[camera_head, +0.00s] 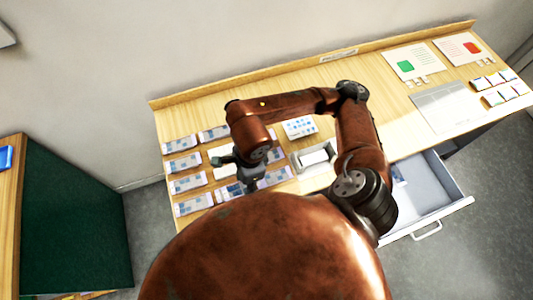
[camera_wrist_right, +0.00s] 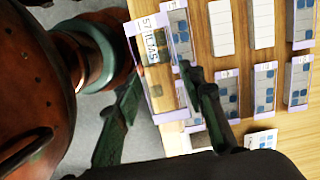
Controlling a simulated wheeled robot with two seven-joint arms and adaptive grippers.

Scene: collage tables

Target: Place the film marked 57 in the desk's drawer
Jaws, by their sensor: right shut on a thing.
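My right gripper (camera_head: 245,182) is low over the front left of the desk (camera_head: 375,95), among the films. The desk's drawer (camera_head: 425,190) is pulled open at the right, partly hidden by my arm. My left gripper is not in view.
A green-sided cabinet (camera_head: 75,225) stands left.

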